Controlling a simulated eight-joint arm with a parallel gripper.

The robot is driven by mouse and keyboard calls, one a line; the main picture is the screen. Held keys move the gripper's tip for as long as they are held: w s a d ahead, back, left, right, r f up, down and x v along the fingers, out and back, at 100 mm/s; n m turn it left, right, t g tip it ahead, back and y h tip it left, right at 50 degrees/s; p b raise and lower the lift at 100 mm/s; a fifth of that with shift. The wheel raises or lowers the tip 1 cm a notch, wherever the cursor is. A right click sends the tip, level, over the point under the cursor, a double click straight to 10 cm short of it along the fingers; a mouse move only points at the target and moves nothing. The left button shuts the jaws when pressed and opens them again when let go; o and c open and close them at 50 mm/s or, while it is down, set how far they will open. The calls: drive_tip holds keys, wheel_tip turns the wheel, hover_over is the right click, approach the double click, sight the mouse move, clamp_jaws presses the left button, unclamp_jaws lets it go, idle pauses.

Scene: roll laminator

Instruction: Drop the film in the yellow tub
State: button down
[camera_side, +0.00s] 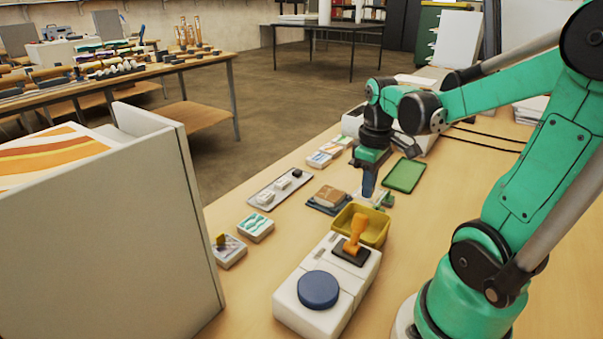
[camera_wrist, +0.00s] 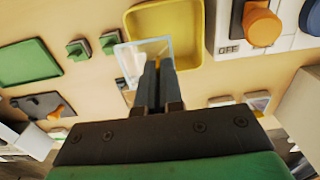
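The yellow tub (camera_side: 376,236) stands just behind the white laminator in the side view. It also shows at the top of the wrist view (camera_wrist: 190,20), open and with nothing visible inside. The film (camera_wrist: 128,56) is a small clear sheet with a pale edge. It sits at my fingertips and overlaps the tub's near-left corner in the wrist view. My gripper (camera_wrist: 157,68) points down with its fingers close together, apparently shut on the film. In the side view my gripper (camera_side: 368,188) is beyond the tub; the film is hard to make out there.
The laminator (camera_side: 310,315) has an orange lever (camera_side: 356,236) and a blue dial (camera_side: 318,290), close to the tub. Green clips (camera_wrist: 78,50) and a green tray (camera_wrist: 28,62) lie nearby. A grey tray (camera_side: 280,188) and small card stacks (camera_side: 256,228) lie to the left.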

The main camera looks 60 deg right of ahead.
drive_tip(key=shift+f, duration=1.7)
drive_tip(key=c, duration=0.9)
unclamp_jaws()
drive_tip(key=shift+r, duration=0.15)
drive_tip(key=shift+r, duration=2.7)
drive_tip(key=w+a+t, duration=0.2)
drive_tip(key=a, duration=0.3)
drive_tip(key=w+a+r+t, duration=0.1)
drive_tip(key=w+a+t, duration=0.1)
drive_tip(key=a, duration=0.3)
drive_tip(key=w+a+t, duration=0.2)
drive_tip(key=a+t, duration=0.1)
drive_tip(key=a, duration=0.1)
drive_tip(key=shift+w+a+r, duration=0.1)
drive_tip(key=shift+a+r, duration=0.05)
drive_tip(key=shift+a, duration=0.25)
